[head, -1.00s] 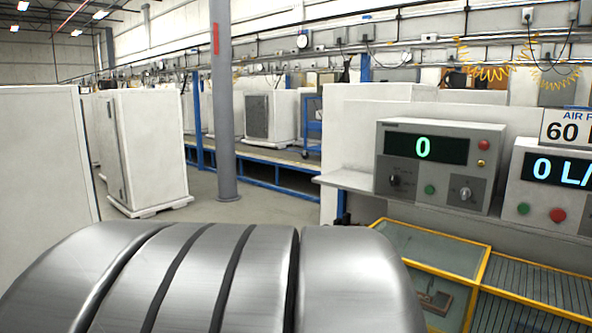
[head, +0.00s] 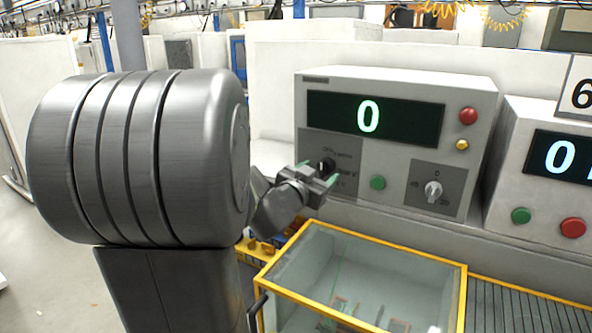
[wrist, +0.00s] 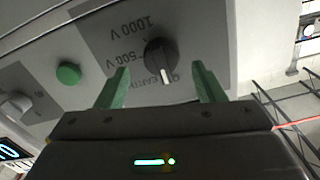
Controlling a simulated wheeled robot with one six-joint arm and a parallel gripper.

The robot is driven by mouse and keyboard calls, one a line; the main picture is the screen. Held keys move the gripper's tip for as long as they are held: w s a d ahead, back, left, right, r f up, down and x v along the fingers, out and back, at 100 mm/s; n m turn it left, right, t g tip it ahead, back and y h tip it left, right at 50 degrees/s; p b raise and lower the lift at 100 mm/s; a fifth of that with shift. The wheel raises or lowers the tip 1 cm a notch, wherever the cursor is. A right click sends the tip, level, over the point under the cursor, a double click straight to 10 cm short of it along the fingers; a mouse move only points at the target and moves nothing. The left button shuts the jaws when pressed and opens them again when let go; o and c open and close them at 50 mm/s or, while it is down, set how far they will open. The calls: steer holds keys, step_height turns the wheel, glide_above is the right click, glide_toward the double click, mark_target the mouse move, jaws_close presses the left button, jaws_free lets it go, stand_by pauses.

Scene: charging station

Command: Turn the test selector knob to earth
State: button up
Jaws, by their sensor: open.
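The test selector knob (wrist: 160,58) is a black round knob on a grey panel of the tester box (head: 398,86). Its white pointer line faces the bottom of the wrist view, toward a label that is partly hidden. Upside-down labels 500 V and 1000 V show beside and above the knob there. In the head view the knob (head: 327,164) is small and close behind my fingers. My gripper (wrist: 162,84) is open, with green fingertips on either side of the knob's near end. It also shows in the head view (head: 318,175). I see no contact with the knob.
A green button (head: 377,182), a second, silver knob (head: 433,190), a red button (head: 468,116) and a yellow button (head: 462,145) are on the same box. The display reads 0. A yellow-framed glass case (head: 365,261) stands below. Another meter box (head: 545,160) is on the right.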

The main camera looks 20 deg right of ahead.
mark_target(324, 168)
steer(key=shift+x, duration=1.4)
steer(key=shift+w, duration=0.1)
steer(key=shift+r, duration=0.1)
steer(key=c, duration=1)
steer(key=shift+m, duration=0.4)
steer(key=m+b, duration=0.1)
steer(key=m, duration=0.1)
steer(key=m+b, duration=0.1)
steer(key=m, duration=0.1)
steer(key=shift+f+m+b, duration=0.2)
steer(key=shift+m+b, duration=1.05)
steer(key=shift+m, duration=1.25)
